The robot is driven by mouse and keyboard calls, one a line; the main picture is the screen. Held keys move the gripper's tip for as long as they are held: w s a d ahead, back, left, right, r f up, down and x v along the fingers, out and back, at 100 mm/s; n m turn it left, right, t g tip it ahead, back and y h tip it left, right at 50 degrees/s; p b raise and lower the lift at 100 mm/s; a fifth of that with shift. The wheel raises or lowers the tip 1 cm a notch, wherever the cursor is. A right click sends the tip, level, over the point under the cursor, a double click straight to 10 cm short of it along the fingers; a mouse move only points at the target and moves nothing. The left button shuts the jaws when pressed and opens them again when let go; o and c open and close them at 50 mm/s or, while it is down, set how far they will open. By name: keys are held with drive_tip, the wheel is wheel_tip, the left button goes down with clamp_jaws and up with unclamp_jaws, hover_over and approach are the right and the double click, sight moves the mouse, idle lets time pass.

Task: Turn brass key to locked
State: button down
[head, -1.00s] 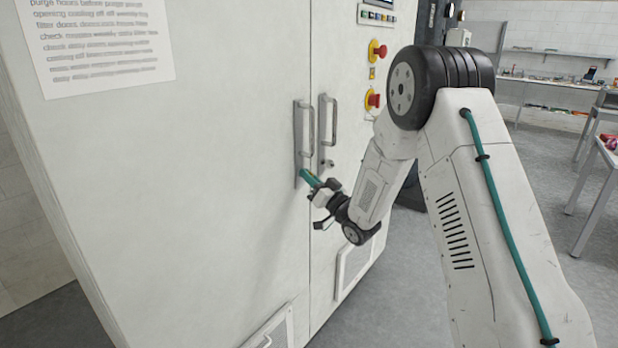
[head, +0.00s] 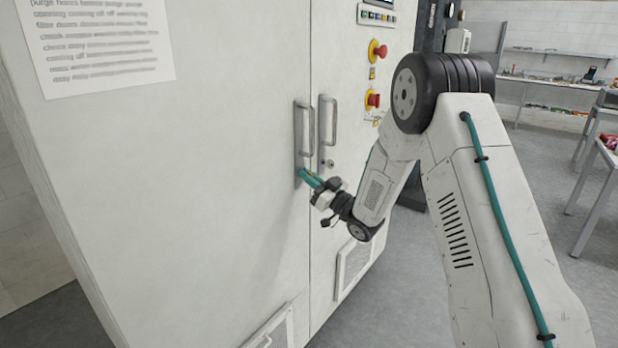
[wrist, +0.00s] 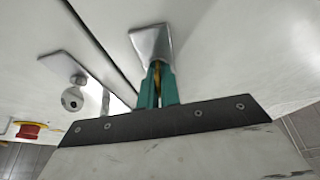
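The brass key (wrist: 157,72) shows as a thin yellow strip between the teal fingers of my gripper (wrist: 158,82) in the wrist view. The fingers are close together on both sides of it, and most of the key is hidden. In the head view my gripper (head: 310,177) reaches the lower end of the metal handle plate (head: 298,150) on the left cabinet door. The same plate (wrist: 150,42) lies just beyond the fingertips in the wrist view. The keyhole and the key's exact angle are hidden.
The right door has its own handle (head: 328,120) and a round lock cylinder (wrist: 72,98), close beside my gripper. Red emergency buttons (head: 376,50) are on the cabinet's right part. A printed notice (head: 95,45) hangs on the left door.

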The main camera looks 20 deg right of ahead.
drive_tip(key=c, duration=1.6)
unclamp_jaws()
drive_tip(key=shift+d, duration=0.1)
drive_tip(key=v, duration=0.7)
drive_tip(key=shift+s+d+f, duration=0.2)
drive_tip(key=shift+s, duration=0.1)
